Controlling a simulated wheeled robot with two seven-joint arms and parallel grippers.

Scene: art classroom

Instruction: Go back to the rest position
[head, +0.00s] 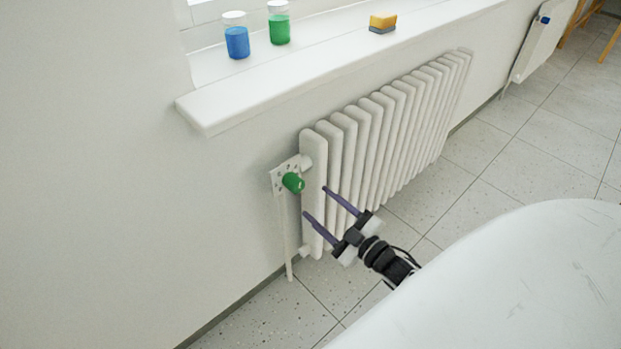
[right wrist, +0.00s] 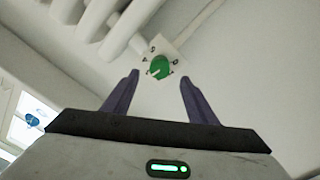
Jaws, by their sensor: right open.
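My right gripper (head: 315,202) is open and empty, in front of the left end of the white radiator (head: 345,150). Its two purple fingers are spread apart and point toward the radiator's end and the green valve knob (head: 293,183). In the right wrist view the fingers of my right gripper (right wrist: 158,82) show at either side, with the green knob (right wrist: 159,67) beyond and between their tips. The knob has a pale pointer mark and sits on a light plate with small marks. The fingers appear clear of the knob. My left gripper is not in view.
A white windowsill (head: 300,78) above the radiator holds a jar of blue liquid (head: 237,42), a jar of green liquid (head: 279,28) and a yellow sponge (head: 382,23). A large pale rounded surface (head: 530,285) fills the lower right. Tiled floor (head: 500,150) lies open beside the radiator.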

